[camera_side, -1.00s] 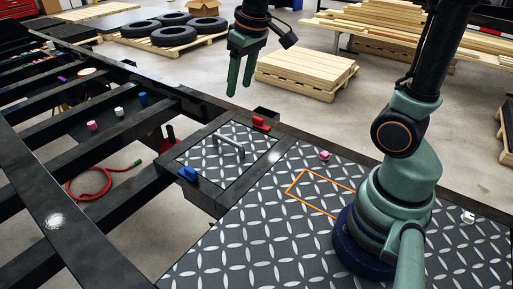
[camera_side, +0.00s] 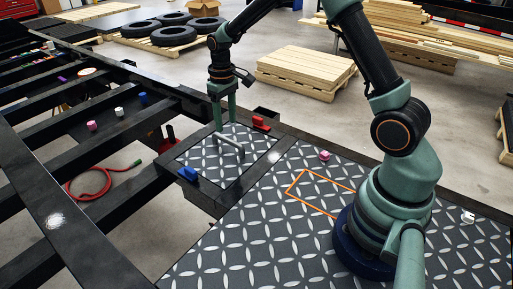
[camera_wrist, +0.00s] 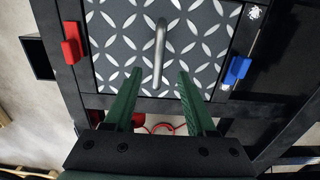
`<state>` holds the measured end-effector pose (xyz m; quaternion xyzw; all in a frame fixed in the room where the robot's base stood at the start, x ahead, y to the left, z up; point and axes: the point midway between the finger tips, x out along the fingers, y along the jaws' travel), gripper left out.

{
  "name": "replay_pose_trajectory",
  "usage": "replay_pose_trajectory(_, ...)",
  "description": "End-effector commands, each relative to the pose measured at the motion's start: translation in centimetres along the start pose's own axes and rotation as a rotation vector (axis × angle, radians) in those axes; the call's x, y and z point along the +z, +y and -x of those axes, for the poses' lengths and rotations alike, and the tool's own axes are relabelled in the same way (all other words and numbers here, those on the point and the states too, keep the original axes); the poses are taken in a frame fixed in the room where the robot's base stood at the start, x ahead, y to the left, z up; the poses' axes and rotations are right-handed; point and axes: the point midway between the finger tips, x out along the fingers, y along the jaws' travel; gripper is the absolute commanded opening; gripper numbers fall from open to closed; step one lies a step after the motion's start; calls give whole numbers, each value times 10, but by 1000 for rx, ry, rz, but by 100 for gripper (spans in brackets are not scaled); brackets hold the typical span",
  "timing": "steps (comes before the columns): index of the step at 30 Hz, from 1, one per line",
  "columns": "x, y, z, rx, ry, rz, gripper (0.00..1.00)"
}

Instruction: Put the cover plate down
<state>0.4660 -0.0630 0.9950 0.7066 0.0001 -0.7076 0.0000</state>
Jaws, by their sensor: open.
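The cover plate (camera_side: 207,163) is a diamond-pattern metal square with a bar handle (camera_side: 229,146). It lies in a dark frame on the trailer. My gripper (camera_side: 225,120) points down over the plate at the handle's far end. In the wrist view my gripper (camera_wrist: 155,86) has its two green fingers spread apart, with the handle (camera_wrist: 159,52) running between their lines, nothing held. The plate also shows in the wrist view (camera_wrist: 115,45). An orange rectangle outline (camera_side: 297,187) is marked on the diamond-pattern deck. Whether the fingertips reach the handle's height is hard to tell.
A red clamp (camera_side: 260,123) and a blue clamp (camera_side: 188,174) sit at opposite edges of the plate's frame. A pink knob (camera_side: 325,156) stands on the deck (camera_side: 262,241). Open gaps lie between the black beams at left, where a red hose (camera_side: 91,193) hangs.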

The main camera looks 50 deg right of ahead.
Motion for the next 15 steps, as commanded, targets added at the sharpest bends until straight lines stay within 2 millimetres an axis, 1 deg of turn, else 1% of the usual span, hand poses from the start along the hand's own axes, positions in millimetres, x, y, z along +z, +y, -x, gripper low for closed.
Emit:
replay_pose_trajectory(1,1,0,-9,0,-3,0,56)
replay_pose_trajectory(3,0,0,-18,0,-1,0,56)
replay_pose_trajectory(10,0,0,-33,0,0,0,56)
replay_pose_trajectory(15,-1,2,-58,0,-3,0,56)
